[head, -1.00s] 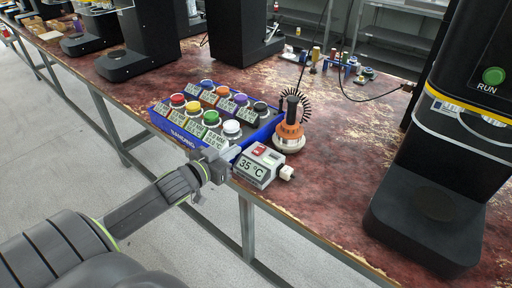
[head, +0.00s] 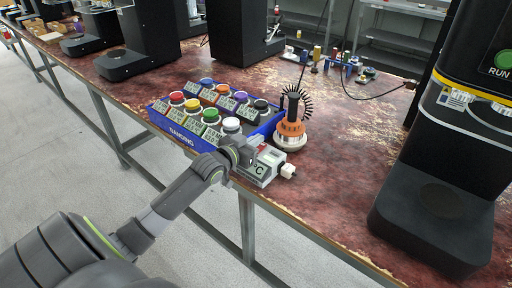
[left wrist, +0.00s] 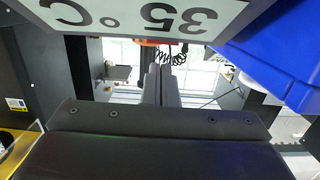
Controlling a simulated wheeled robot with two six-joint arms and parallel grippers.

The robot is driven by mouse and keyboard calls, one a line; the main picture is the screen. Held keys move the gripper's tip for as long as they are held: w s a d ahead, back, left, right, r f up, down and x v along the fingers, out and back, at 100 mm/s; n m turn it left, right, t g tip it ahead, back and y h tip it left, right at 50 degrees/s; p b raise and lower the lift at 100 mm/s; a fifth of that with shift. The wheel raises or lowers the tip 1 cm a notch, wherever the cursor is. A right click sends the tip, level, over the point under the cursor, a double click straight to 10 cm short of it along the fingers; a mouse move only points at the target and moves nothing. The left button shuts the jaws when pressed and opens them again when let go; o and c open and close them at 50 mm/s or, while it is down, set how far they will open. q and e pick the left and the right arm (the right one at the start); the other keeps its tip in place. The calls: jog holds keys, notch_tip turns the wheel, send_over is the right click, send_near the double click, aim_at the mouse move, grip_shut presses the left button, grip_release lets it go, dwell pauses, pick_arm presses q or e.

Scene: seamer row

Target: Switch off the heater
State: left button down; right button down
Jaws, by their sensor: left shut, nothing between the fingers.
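The heater (head: 269,171) is a small white box with a grey display at the table's front edge; the wrist view shows its display (left wrist: 150,15) upside down, reading 35 °C. A bit of the red switch (head: 262,146) on its top shows in the head view. My left gripper (head: 250,152) is shut and empty, over the heater's left part, and hides part of the display and switch. In the wrist view its closed fingers (left wrist: 161,78) point away, past the display. I cannot tell whether they touch the switch. My right gripper is not in view.
A blue tray (head: 181,134) marked SANDING holds several jars with coloured lids, just left of the heater. An orange sander (head: 290,130) with a coiled cord stands behind it. A black machine (head: 440,205) stands at right. The table between is mostly clear.

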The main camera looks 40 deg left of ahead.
pick_arm(q)
jog(key=shift+f, duration=0.85)
